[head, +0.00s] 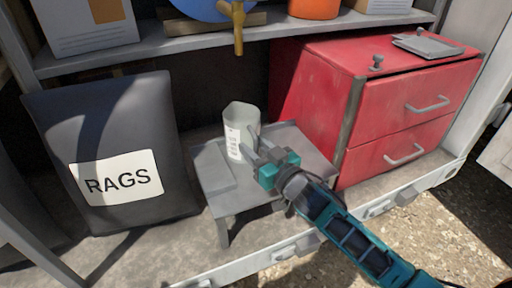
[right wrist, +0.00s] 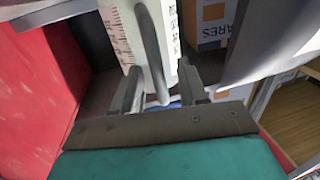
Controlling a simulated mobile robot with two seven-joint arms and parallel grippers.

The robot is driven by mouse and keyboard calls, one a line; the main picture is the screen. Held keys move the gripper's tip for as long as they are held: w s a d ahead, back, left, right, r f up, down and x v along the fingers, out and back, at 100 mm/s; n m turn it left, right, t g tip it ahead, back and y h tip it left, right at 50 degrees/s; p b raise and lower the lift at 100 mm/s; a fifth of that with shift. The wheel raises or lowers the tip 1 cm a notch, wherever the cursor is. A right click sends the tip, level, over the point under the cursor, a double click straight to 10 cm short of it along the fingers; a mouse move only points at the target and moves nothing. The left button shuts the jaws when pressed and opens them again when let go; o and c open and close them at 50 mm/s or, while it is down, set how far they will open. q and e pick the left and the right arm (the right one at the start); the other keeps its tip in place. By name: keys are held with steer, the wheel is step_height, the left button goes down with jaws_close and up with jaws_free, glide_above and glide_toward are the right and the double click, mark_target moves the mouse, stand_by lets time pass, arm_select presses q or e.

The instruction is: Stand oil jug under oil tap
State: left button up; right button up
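The white oil jug (head: 236,128), with printed markings, looks upright at the back left of the small grey stand (head: 232,192). The brass oil tap (head: 238,38) hangs above it in the picture; I cannot tell whether it is exactly overhead. My right gripper (head: 259,156) is at the jug's handle side. In the right wrist view its fingers (right wrist: 160,90) are apart, with the jug's handle (right wrist: 152,50) between them and visible gaps on both sides. The jug's body (right wrist: 125,30) shows behind the handle. My left gripper is not in view.
A red drawer cabinet (head: 400,105) stands close on the right. A black rags bag (head: 110,125) stands on the left. A shelf (head: 190,44) crosses above, carrying a cardboard box (head: 85,25) and an orange container (head: 313,8). The stand's front is clear.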

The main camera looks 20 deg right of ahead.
steer(key=shift+s+r, duration=0.15)
steer(key=p+v, duration=0.2)
steer(key=v, duration=0.9)
steer(key=s+a+f+g, duration=0.7)
steer(key=s+a+f, duration=0.15)
steer(key=f, duration=0.25)
arm_select(q)
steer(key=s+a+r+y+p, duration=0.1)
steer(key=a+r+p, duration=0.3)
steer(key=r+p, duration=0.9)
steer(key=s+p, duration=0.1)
steer(key=p, duration=0.4)
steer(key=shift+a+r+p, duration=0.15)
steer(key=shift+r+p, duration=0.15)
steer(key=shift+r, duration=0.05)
arm_select(e)
steer(key=s+d+r+h, duration=0.2)
steer(key=d+r, duration=0.2)
steer(key=r, duration=0.9)
steer(key=shift+s, duration=0.2)
steer(key=shift+f, duration=0.1)
steer(key=shift+c, duration=0.2)
